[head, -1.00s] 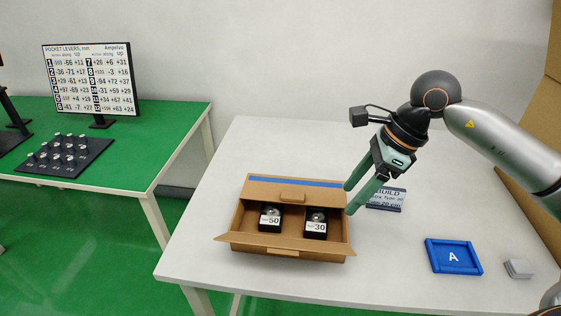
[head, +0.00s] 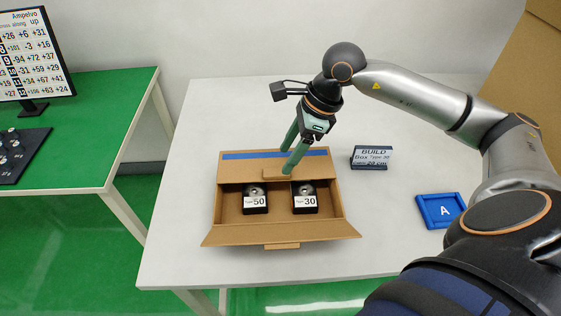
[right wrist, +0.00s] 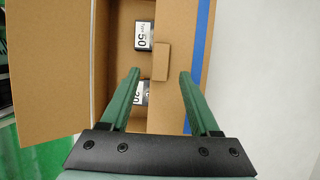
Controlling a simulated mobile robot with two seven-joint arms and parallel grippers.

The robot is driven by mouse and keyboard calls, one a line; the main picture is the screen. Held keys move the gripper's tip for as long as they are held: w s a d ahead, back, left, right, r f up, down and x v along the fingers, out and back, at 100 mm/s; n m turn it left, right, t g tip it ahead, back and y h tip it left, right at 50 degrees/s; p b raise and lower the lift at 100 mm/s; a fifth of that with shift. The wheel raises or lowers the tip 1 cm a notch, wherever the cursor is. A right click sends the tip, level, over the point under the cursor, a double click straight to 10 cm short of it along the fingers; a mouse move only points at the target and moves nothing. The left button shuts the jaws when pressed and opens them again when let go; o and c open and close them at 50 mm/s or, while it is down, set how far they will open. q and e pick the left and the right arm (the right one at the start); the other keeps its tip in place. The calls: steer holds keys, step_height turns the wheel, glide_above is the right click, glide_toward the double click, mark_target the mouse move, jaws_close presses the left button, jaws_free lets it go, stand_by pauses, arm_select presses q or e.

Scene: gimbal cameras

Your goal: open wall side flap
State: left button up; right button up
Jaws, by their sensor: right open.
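An open cardboard box (head: 230,207) stands on the white table. Its wall side flap (head: 240,168), with a blue strip along the far edge, lies inward over the back of the box. The flap's tab (head: 275,173) points toward the opening. The flap also shows in the right wrist view (right wrist: 178,25), with its tab (right wrist: 160,62). My right gripper (head: 286,161) is open above this flap, near the tab. In the right wrist view its fingers (right wrist: 160,73) appear on either side of the tab; contact cannot be told. My left gripper is out of view.
The front flap (head: 325,228) is folded outward. Black blocks marked 50 (head: 255,202) and 30 (head: 305,200) are inside the box. A BUILD sign (head: 371,158) and a blue tray A (head: 441,211) stand to the right. The table left of the box is clear.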

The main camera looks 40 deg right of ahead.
mark_target(277, 171)
steer(key=shift+x, duration=2.2)
steer(key=shift+w, duration=0.1)
steer(key=shift+c, duration=0.2)
jaws_close()
